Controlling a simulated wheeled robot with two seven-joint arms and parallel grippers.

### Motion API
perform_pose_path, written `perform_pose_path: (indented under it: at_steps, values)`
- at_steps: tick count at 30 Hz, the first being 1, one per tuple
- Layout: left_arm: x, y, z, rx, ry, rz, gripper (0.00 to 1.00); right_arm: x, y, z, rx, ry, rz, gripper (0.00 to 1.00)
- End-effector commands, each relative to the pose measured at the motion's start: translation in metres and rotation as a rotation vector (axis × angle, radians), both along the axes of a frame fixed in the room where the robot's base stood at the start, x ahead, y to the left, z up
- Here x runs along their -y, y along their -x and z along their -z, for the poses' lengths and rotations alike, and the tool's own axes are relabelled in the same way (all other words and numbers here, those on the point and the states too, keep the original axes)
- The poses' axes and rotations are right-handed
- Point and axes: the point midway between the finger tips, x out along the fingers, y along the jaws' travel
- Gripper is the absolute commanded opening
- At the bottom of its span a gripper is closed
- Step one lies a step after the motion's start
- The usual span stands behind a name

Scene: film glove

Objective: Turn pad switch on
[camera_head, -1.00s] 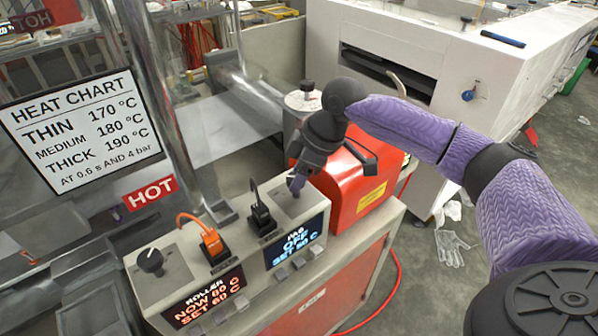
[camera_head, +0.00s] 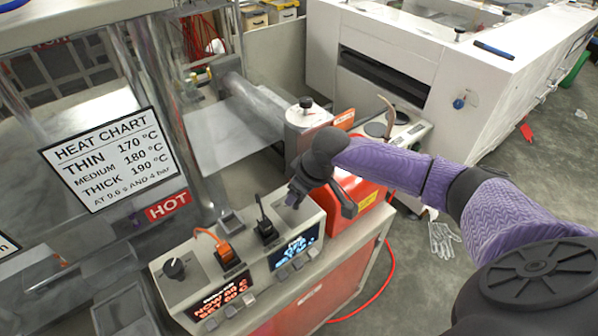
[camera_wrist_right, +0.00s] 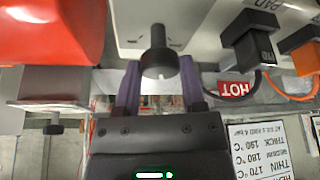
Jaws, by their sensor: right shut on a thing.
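The control box (camera_head: 190,288) has a roller side and a pad side. The pad display (camera_head: 292,247) is lit blue; its small text is too blurred to read surely. My left gripper is in neither view.
A black plug (camera_head: 265,230) and an orange plug (camera_head: 222,248) stand beside the pad switch. The roller knob (camera_head: 174,268) is at the box's left. A red casing (camera_head: 368,196) is close to the gripper's right. A heat chart (camera_head: 112,160) hangs at left.

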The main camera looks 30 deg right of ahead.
Motion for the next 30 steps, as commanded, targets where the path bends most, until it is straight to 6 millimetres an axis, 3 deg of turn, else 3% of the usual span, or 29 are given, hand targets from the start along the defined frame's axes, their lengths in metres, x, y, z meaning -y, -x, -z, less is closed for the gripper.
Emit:
perform_pose_path:
  at_steps: [1,12,21,30]
  values:
    - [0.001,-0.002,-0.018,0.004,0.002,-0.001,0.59,-0.001,0.001,-0.009,-0.003,-0.002,0.042,0.00]
    - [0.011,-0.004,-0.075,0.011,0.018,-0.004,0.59,-0.004,0.001,-0.006,-0.001,-0.002,0.394,0.00]
    - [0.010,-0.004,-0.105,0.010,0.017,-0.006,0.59,-0.005,0.000,-0.004,-0.001,-0.002,0.677,0.00]
    - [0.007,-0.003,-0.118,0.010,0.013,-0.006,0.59,-0.006,-0.001,-0.002,0.001,-0.002,0.916,0.00]
